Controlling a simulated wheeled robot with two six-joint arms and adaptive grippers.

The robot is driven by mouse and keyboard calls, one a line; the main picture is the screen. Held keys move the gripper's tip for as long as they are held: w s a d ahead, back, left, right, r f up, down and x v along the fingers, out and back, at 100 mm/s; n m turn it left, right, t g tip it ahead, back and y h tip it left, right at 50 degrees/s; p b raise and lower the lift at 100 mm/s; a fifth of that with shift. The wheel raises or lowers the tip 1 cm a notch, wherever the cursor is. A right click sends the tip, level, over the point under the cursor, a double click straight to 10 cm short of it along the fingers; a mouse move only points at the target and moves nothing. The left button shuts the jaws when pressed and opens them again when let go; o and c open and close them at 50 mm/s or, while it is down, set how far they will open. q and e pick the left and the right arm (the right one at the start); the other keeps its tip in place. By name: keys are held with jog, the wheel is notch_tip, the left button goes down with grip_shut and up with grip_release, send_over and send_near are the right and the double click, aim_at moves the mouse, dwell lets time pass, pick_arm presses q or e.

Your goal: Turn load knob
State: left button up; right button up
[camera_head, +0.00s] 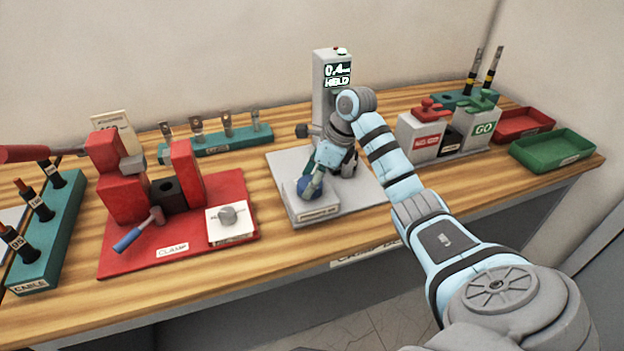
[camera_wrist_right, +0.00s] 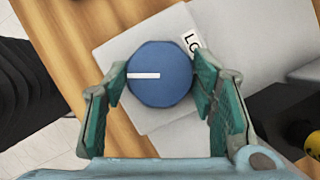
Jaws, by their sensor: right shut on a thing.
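The load knob (camera_wrist_right: 160,74) is blue and many-sided with a white line, seen from above in the right wrist view. The line runs from its middle to the left edge. In the head view the knob (camera_head: 305,189) sits at the front of the grey test stand, partly hidden by my gripper. My right gripper (camera_head: 313,185) is at the knob. In the right wrist view its two fingers (camera_wrist_right: 160,85) are on either side of the knob, shut on it. My left gripper is not in view.
The stand's display (camera_head: 338,75) reads 0.4 and HELD. A red clamp fixture (camera_head: 190,240) stands to the left. NO GO and GO boxes (camera_head: 480,128) and red and green trays (camera_head: 553,150) stand to the right. A teal cable rack (camera_head: 50,225) is at far left.

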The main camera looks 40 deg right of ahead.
jog(key=n+g+y, duration=0.1)
jog(key=n, duration=0.3)
jog(key=shift+w+n, duration=0.1)
jog(key=shift+n, duration=0.3)
jog(key=shift+d, duration=0.1)
jog(key=o, duration=1.1)
jog(key=shift+o, duration=0.2)
